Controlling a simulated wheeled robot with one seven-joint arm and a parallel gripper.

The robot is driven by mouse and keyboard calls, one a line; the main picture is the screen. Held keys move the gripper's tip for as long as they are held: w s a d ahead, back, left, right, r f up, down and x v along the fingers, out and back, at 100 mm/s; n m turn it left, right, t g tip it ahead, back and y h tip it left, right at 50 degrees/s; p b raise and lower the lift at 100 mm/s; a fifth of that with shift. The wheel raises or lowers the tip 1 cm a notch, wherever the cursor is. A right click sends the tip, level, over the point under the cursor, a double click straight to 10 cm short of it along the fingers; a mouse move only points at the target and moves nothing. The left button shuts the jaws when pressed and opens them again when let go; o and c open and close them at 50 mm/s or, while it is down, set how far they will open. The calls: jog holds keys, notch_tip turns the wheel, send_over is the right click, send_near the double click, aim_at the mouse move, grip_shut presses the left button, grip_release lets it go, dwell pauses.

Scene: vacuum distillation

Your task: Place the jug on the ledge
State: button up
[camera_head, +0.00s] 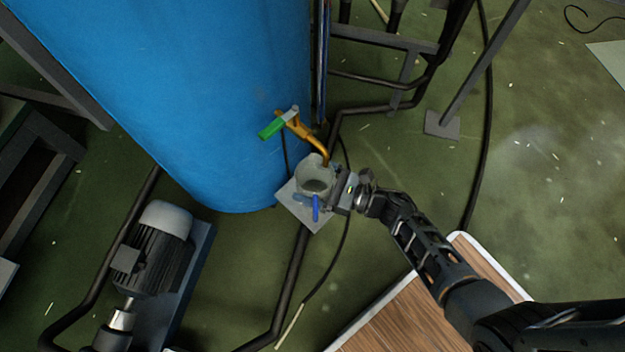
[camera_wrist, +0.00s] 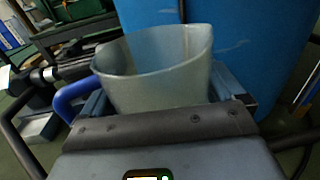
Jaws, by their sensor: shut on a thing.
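The jug (camera_head: 314,177) is a grey, translucent, open-topped vessel with a blue handle (camera_head: 316,207). In the head view it is over a small light-grey plate, the ledge (camera_head: 291,207), beside the blue tank and under a brass tap (camera_head: 307,135) with a green lever. I cannot tell if its base touches the ledge. My gripper (camera_head: 338,190) is shut on the jug from the right. In the wrist view the jug (camera_wrist: 155,70) stands upright between the fingers, its blue handle (camera_wrist: 72,98) at the left. The gripper body hides the jug's base there.
The large blue tank (camera_head: 190,80) is right behind the jug. A motor (camera_head: 155,250) stands at lower left. Dark pipes and a frame (camera_head: 400,70) are at upper right. A wood-topped surface (camera_head: 410,310) lies below my arm. Green floor is open at right.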

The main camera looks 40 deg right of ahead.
jog(key=shift+f, duration=0.15)
jog(key=o, duration=0.7)
jog(key=shift+o, duration=0.2)
jog(key=shift+r, duration=0.35)
jog(key=v, duration=1.2)
jog(key=shift+p, duration=0.45)
jog(key=shift+f, duration=0.1)
